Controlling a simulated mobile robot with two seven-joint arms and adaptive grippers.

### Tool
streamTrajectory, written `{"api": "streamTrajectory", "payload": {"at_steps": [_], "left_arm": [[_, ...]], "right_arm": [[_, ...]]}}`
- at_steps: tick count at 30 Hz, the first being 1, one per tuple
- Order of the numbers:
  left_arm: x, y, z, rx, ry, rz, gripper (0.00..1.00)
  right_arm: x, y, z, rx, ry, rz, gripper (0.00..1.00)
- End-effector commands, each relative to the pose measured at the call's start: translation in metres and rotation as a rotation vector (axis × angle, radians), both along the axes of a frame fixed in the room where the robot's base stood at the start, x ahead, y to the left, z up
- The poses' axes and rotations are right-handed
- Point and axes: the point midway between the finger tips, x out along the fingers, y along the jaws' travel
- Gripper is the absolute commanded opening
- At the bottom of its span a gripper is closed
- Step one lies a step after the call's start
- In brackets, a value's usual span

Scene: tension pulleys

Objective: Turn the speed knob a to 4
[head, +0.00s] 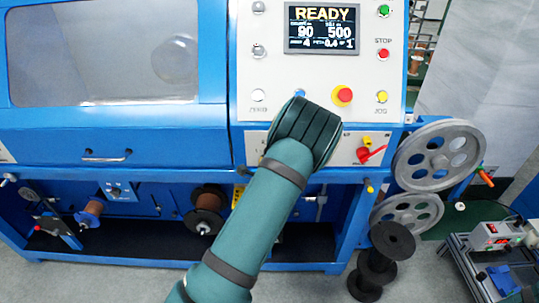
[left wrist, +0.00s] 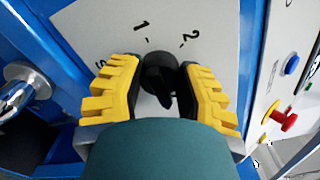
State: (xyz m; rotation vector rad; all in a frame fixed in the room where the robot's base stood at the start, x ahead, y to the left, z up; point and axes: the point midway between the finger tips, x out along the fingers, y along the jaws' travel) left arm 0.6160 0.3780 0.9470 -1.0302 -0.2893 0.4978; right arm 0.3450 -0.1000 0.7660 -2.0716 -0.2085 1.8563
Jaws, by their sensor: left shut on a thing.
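The black knob (left wrist: 158,70) is on a white panel in the left wrist view. The marks "1" and "2" are printed above it, and another mark at its left is partly covered. A darker ridge on the knob points down and slightly right in that view. My left gripper (left wrist: 163,82) has its yellow, toothed fingers closed on the knob from both sides. In the head view my green arm and wrist cover the knob and the fingers. The lower part of the dial is hidden behind my wrist. My right gripper is not in view.
The blue machine's display (head: 322,27) reads READY, with 90 and 500 below. A red lever (head: 371,153) and grey pulleys (head: 439,155) are at the right. A glazed cover (head: 100,52) is at the left.

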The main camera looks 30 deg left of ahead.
Motion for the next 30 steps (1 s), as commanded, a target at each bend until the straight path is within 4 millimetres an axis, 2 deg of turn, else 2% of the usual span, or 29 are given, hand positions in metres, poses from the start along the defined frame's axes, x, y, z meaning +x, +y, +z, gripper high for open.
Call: {"api": "streamTrajectory", "payload": {"at_steps": [16,17,19,20,30], "left_arm": [[0.0007,0.0029,0.0042,0.028,0.003,0.005,0.0],[0.0007,0.003,0.0042,0.028,0.003,0.005,0.41],[0.0007,0.0027,0.0039,0.027,0.004,0.004,0.66],[0.0006,0.0025,0.0035,0.026,0.005,0.004,0.71],[-0.0014,-0.0002,0.0011,0.024,0.011,0.001,0.71]], "right_arm": [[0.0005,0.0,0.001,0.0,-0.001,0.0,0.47],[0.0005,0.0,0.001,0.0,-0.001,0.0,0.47],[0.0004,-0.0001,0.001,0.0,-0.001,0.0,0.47],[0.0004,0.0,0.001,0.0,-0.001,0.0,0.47],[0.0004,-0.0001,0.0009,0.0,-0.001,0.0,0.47]]}}
